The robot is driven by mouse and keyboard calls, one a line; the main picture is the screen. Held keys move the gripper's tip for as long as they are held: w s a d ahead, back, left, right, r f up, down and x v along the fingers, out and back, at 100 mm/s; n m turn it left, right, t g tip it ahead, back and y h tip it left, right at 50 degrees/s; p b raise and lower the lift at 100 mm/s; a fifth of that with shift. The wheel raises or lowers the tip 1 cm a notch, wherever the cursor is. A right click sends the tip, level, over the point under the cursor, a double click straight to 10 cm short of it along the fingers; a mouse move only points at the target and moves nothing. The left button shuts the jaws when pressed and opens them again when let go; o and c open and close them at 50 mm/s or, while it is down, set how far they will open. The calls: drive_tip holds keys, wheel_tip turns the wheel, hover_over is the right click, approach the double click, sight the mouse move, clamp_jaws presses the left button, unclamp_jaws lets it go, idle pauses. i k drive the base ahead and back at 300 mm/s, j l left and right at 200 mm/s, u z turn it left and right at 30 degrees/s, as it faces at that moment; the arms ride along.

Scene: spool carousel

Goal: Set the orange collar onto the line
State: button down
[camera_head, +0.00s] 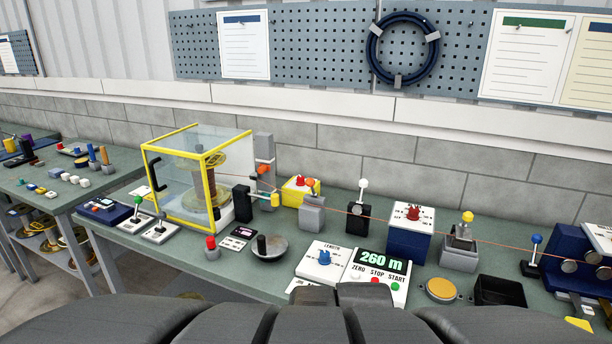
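A small orange piece (263,169), which looks like the orange collar, sits on a grey upright post (265,148) just right of the yellow-framed clear cabinet. It is too small to make out a mark on the post. A thin orange line (335,211) runs from near the cabinet across the bench to the right. I cannot tell whether the collar touches it. My gripper is not in view; only dark parts of my own body show along the bottom edge.
The cabinet (207,180) encloses a spool. Knobs and levers crowd the bench, including a red-knobbed blue box (411,241), a white-knobbed lever (361,195) and a panel reading 260 m (383,262). A black open bin (499,291) is at front right. A brick wall stands behind.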

sight(263, 168)
drive_tip(key=i+j+u, duration=0.2)
drive_tip(key=i+j, duration=0.2)
drive_tip(key=i+j+u, duration=0.2)
drive_tip(key=i, duration=0.4)
drive_tip(key=j, duration=0.1)
